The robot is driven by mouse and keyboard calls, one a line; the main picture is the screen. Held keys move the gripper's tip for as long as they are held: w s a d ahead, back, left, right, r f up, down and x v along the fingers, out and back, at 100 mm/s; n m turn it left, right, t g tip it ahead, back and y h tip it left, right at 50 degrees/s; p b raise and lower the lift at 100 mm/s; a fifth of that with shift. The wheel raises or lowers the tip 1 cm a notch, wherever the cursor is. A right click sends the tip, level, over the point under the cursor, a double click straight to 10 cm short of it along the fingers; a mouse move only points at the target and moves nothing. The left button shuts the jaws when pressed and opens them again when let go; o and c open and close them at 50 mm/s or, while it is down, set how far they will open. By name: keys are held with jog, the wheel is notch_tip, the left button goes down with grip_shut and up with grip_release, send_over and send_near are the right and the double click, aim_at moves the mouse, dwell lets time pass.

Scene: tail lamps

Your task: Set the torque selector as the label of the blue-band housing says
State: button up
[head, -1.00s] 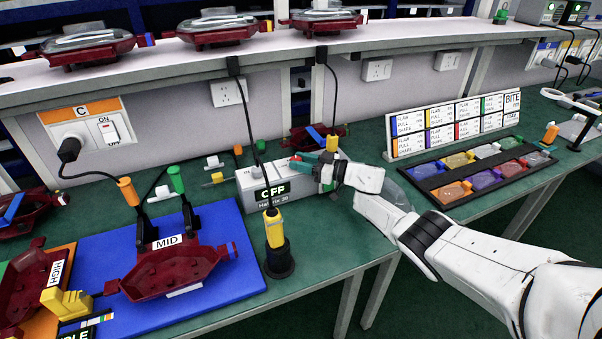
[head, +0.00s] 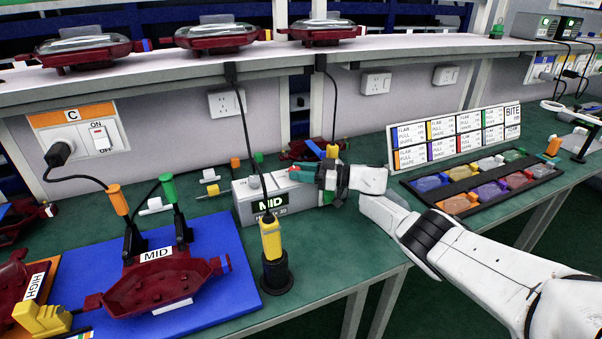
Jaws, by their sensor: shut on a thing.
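The controller box (head: 240,207) stands on the green bench, and its display (head: 268,203) reads MID. My gripper (head: 309,175) is at the right end of the box top, shut on the torque selector, which the fingers mostly hide. The dark red housing (head: 155,290) lies on the blue mat (head: 225,240) at the left. Its label (head: 157,254) reads MID, and a small blue band (head: 226,263) shows at its right end.
A yellow screwdriver (head: 270,240) hangs on a cord in a black holder (head: 277,276) in front of the box. Another housing, labelled HIGH (head: 35,285), lies at far left. A tray of coloured lenses (head: 480,180) stands on the right.

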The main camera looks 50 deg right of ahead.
jog(key=o, duration=1)
jog(key=shift+o, duration=0.2)
jog(key=p+v, duration=0.2)
jog(key=v, duration=0.8)
jog(key=shift+s+d, duration=0.2)
jog(key=shift+s, duration=0.15)
